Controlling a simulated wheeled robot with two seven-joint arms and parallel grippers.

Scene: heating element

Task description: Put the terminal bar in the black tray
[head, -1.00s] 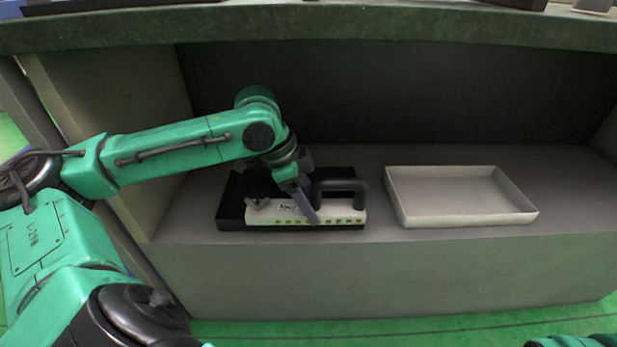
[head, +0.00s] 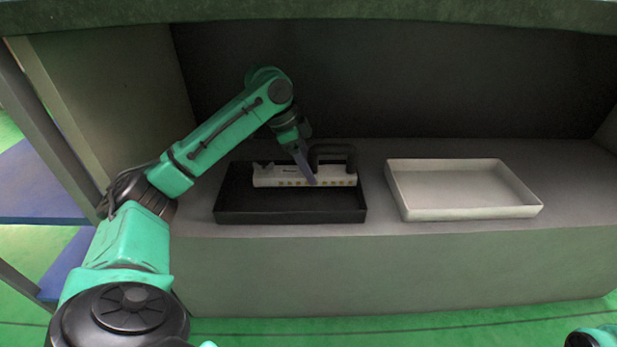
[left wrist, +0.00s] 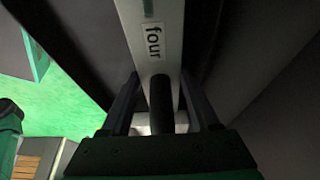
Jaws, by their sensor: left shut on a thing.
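The terminal bar (head: 275,180) is a pale strip with a row of small tan marks along its front and a dark handle (head: 348,153). It shows over the rear part of the black tray (head: 290,217), lengthwise with it; I cannot tell whether it rests on the floor or hangs just above. My left gripper (head: 308,174) is shut on the terminal bar from above, its fingers partly covering the bar. In the left wrist view the bar (left wrist: 153,62), labelled "four", runs up from between the fingers, with a dark post below. My right gripper is not in view.
A white tray (head: 465,213) stands empty to the right of the black one on the same grey shelf. A dark back wall and side wall enclose the shelf, and a ledge (head: 400,15) runs above. The front part of the black tray is bare.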

